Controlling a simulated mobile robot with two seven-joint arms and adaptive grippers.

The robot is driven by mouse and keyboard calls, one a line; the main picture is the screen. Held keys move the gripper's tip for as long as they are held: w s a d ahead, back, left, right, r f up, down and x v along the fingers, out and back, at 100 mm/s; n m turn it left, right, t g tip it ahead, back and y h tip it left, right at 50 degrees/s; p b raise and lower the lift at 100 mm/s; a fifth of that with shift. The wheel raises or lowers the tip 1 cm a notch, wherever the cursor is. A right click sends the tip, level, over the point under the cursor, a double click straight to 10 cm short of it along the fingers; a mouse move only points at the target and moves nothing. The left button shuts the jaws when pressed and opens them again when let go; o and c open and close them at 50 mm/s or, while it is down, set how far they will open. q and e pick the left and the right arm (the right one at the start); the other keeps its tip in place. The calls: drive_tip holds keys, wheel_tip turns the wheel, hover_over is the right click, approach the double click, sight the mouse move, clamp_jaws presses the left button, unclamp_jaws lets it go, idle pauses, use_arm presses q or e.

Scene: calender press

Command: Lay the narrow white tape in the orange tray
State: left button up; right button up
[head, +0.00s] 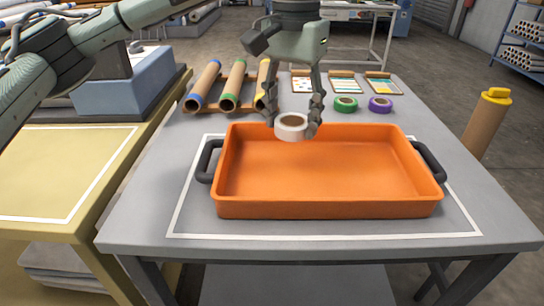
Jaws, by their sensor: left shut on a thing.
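The narrow white tape (291,127), a small roll with a brown core, is held between the fingers of my left gripper (294,122). The gripper points down and is shut on the roll. The roll appears over the back rim of the orange tray (325,209), left of its middle; its exact height above the rim is hard to tell. The orange tray is empty, with black handles at both ends, and stands inside a white outline on the grey table. My right gripper is not in view.
A green tape roll (345,104) and a purple tape roll (380,104) lie behind the tray. Cardboard tubes (232,86) lie on a wooden rack at the back left, close to the gripper. Small sample cards (342,83) lie at the back. A yellow table (50,173) adjoins left.

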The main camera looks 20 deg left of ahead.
sight(264, 174)
use_arm(q)
drive_tip(key=s+a+f, duration=0.2)
drive_tip(key=s+a, duration=0.1)
drive_tip(key=shift+a+f, duration=0.3)
drive_tip(key=shift+f, duration=0.1)
drive_tip(key=shift+s+a+f, duration=0.15)
wheel_tip(264, 174, down, 4)
drive_tip(key=shift+r+p, duration=0.2)
drive_tip(key=shift+p, duration=0.15)
drive_tip(key=shift+f, duration=0.3)
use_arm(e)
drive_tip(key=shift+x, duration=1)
use_arm(q)
drive_tip(key=o, duration=1.1)
drive_tip(key=shift+c, duration=0.2)
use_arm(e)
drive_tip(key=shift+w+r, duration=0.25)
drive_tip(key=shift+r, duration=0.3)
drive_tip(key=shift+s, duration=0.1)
